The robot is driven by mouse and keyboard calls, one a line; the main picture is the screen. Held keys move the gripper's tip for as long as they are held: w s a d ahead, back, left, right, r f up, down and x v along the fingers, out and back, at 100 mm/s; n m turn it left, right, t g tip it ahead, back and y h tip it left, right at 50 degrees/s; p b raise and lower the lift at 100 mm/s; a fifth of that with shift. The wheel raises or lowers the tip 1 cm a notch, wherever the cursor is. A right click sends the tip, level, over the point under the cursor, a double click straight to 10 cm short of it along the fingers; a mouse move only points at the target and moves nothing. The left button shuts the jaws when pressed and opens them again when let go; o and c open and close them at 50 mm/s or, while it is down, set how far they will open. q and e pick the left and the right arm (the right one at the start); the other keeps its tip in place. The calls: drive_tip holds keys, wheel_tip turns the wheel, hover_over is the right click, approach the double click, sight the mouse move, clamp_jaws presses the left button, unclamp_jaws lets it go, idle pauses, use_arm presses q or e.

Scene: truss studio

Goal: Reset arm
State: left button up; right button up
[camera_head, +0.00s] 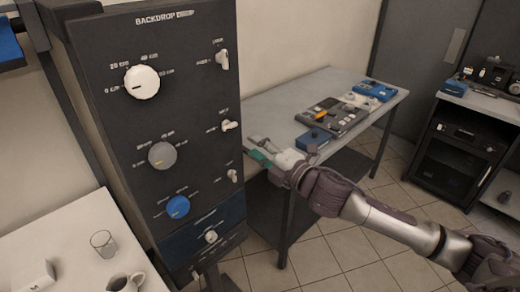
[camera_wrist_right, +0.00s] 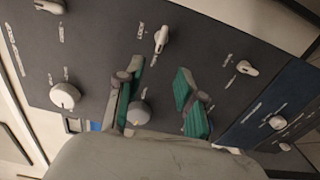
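My right gripper (camera_head: 262,157) reaches in from the right, beside the right edge of the dark control panel (camera_head: 120,85). In the right wrist view my right gripper (camera_wrist_right: 162,100) is open, its two green-padded fingers apart with the panel beyond them. A round grey knob (camera_wrist_right: 138,113) shows between the fingers, partly hidden by one of them. I see nothing held. In the head view the panel carries a white knob (camera_head: 141,83), a grey knob (camera_head: 162,155), a blue knob (camera_head: 178,207) and several small switches. My left gripper is not in view.
A grey table (camera_head: 285,105) behind my right arm holds a mixer-like device (camera_head: 330,117) and blue boxes. A white table (camera_head: 62,235) at lower left holds a glass (camera_head: 103,243) and a mug (camera_head: 126,282). A black cabinet (camera_head: 455,150) stands at right. Tiled floor shows between.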

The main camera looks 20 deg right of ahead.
drive_tip(key=shift+s+d, duration=0.1)
drive_tip(key=shift+s, duration=0.25)
